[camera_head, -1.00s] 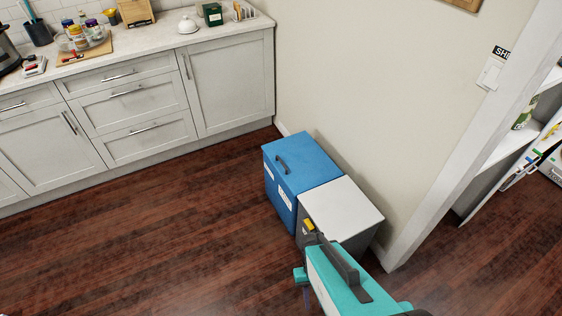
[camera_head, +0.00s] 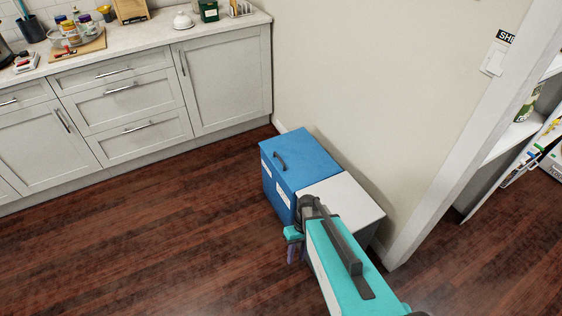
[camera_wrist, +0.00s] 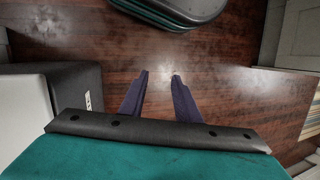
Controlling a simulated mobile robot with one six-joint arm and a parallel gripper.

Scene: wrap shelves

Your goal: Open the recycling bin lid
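The blue recycling bin (camera_head: 298,162) stands against the wall in the head view. My gripper (camera_head: 294,252) hangs in front of the neighbouring grey bin, to the front of the blue bin and touching neither as far as I can tell. In the wrist view my gripper (camera_wrist: 159,74) points at bare floor, with its two dark purple fingers apart and nothing between them. The blue bin does not clearly show in the wrist view.
A bin with a light grey lid (camera_head: 345,203) stands right beside the blue bin, partly hidden by my arm. Grey cabinets (camera_head: 125,110) and a cluttered counter (camera_head: 150,40) are at the back left. A white door frame (camera_head: 465,140) is at the right. The wooden floor (camera_head: 150,245) is clear.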

